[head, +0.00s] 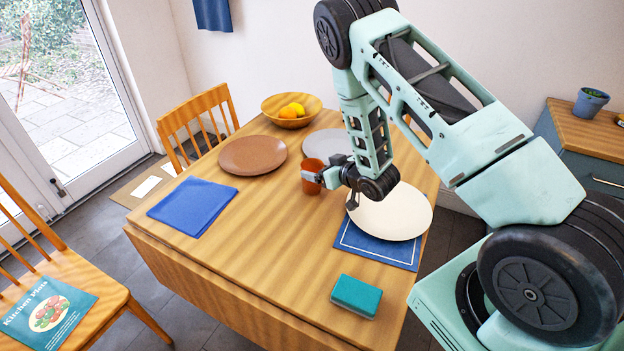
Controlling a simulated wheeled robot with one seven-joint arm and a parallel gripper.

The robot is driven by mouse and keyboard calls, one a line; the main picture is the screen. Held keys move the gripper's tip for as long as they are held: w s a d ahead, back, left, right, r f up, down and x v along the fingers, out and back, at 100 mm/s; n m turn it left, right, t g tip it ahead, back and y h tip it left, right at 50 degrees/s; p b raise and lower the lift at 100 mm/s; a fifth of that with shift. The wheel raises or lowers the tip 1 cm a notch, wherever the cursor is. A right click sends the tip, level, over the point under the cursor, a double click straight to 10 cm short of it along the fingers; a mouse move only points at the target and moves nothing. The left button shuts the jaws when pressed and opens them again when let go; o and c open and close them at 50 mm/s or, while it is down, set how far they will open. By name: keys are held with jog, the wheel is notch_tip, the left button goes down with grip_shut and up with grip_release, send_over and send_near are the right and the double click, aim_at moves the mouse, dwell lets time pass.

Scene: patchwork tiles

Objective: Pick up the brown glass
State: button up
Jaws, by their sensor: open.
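The brown glass (311,178) stands upright on the wooden table, near the middle, between the brown plate and the cream plate. My gripper (317,178) is at the glass, coming in from the right with its fingers at the glass's right side. The jaws are open. Part of the glass is hidden behind a finger, and I cannot tell whether the fingers touch it.
A grey plate (322,143) is just behind the glass. A brown plate (252,155), a fruit bowl (273,104), a blue napkin (192,206), a cream plate (398,215) on a blue placemat (372,251) and a teal sponge (356,296) share the table (262,262). The table's front left is clear.

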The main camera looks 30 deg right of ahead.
aim_at(306, 165)
jog(key=p+x, duration=0.1)
jog(key=x, duration=0.3)
jog(key=shift+w+a+f, duration=0.2)
jog(key=shift+f, duration=0.05)
jog(key=c, duration=1.5)
jog(key=shift+r, duration=0.1)
